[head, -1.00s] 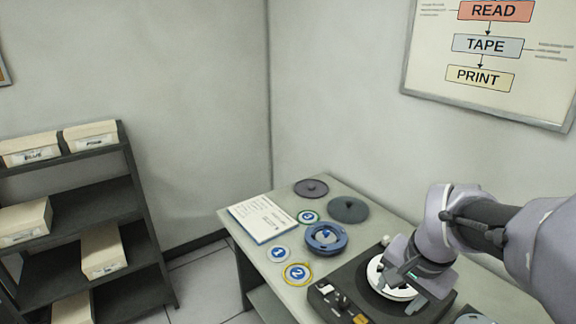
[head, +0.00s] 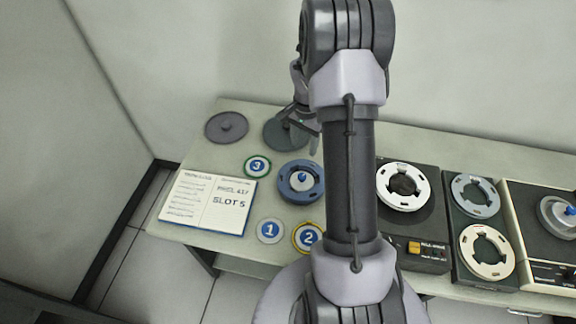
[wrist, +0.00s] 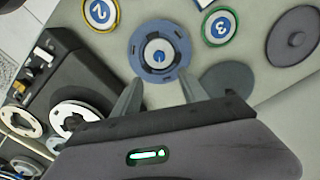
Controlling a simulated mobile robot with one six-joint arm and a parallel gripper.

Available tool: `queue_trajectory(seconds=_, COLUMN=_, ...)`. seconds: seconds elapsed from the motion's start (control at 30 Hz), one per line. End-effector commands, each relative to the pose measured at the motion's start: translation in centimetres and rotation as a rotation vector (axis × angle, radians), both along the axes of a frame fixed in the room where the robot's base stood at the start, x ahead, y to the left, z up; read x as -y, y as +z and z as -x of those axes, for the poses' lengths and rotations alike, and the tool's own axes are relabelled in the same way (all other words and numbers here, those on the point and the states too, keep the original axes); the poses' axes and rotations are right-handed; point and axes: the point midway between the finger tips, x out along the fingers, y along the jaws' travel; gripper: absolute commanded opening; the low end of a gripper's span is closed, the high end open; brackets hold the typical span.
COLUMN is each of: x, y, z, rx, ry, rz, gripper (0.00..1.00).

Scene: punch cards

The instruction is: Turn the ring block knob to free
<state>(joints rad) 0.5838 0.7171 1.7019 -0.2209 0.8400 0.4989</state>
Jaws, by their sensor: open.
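A round blue ring block (head: 290,194) lies on the table, with a small blue-and-white knob (head: 301,178) at its centre. The knob's setting is too small to read. My gripper (head: 301,138) is above the table behind the ring block, near a dark grey disc (head: 279,136), partly hidden by my arm. In the wrist view its two fingers (wrist: 159,80) are apart and empty, short of the ring block.
Numbered discs 1 (head: 269,230), 2 (head: 308,238) and 3 (head: 257,167) lie around the ring block. An open booklet (head: 208,204) is at left. A tape deck with a white reel (head: 421,189) stands right of my arm, with more reels beyond. A dark lid (head: 226,127) lies at the back left.

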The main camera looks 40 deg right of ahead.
Motion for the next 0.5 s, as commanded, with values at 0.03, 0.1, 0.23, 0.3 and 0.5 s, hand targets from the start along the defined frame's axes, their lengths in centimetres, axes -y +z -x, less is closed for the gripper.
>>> queue_trajectory(seconds=0.03, x=-0.1, y=-1.7, z=0.1, rx=-0.005, ry=-0.001, rz=-0.004, gripper=0.50)
queue_trajectory(seconds=0.1, x=-0.1, y=-3.9, z=0.1, rx=-0.004, ry=0.000, rz=-0.004, gripper=0.50)
queue_trajectory(seconds=0.23, x=-0.2, y=-7.9, z=0.1, rx=-0.004, ry=0.000, rz=-0.004, gripper=0.50)
queue_trajectory(seconds=0.3, x=-0.2, y=-10.0, z=0.1, rx=-0.004, ry=0.000, rz=-0.004, gripper=0.50)
queue_trajectory(seconds=0.5, x=-0.1, y=-14.1, z=0.0, rx=-0.001, ry=0.001, rz=-0.002, gripper=0.50)
